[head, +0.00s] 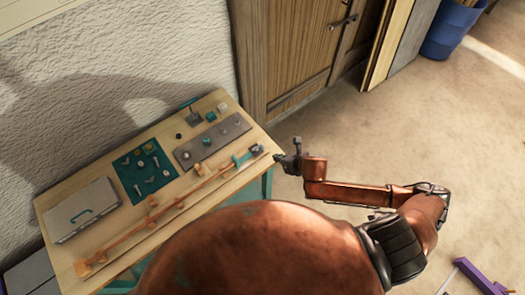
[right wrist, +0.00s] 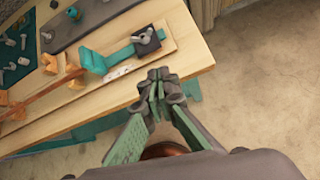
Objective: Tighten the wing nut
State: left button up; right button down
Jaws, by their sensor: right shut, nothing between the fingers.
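A grey wing nut (right wrist: 145,37) sits on a dark square block (right wrist: 150,47) at the end of a teal bracket (right wrist: 92,62), near the table's right corner. In the head view the dark block (head: 257,149) is small, and the nut's shape cannot be made out. My right gripper (head: 281,158) is just off the table's right edge, to the right of the block. In the right wrist view its fingertips (right wrist: 158,82) are together with nothing between them, apart from the nut and nearer the camera. My left gripper is not in view.
A long lath with orange clamps (head: 152,213) runs along the table (head: 60,277). Behind it are a grey plate (head: 222,140) with knobs, a teal mat (head: 132,183) with small hardware, and a grey case (head: 80,210). Open floor (head: 330,140) lies right of the table.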

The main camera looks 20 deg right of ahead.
jog(key=s+r+n, duration=0.1)
jog(key=n, duration=0.1)
send_near(258, 148)
jog(key=shift+t, duration=0.3)
jog(key=f, duration=0.4)
jog(key=shift+s+d+p, duration=0.2)
jog(key=shift+s+p, duration=0.05)
jog(key=shift+p, duration=0.05)
jog(key=w, duration=0.1)
jog(key=w+a, duration=0.1)
jog(key=w, duration=0.1)
jog(key=shift+w+f+p, duration=0.1)
jog(key=shift+f+p, duration=0.05)
jog(key=shift+p, duration=0.25)
jog(key=shift+w+a, duration=0.2)
jog(key=shift+w, duration=0.2)
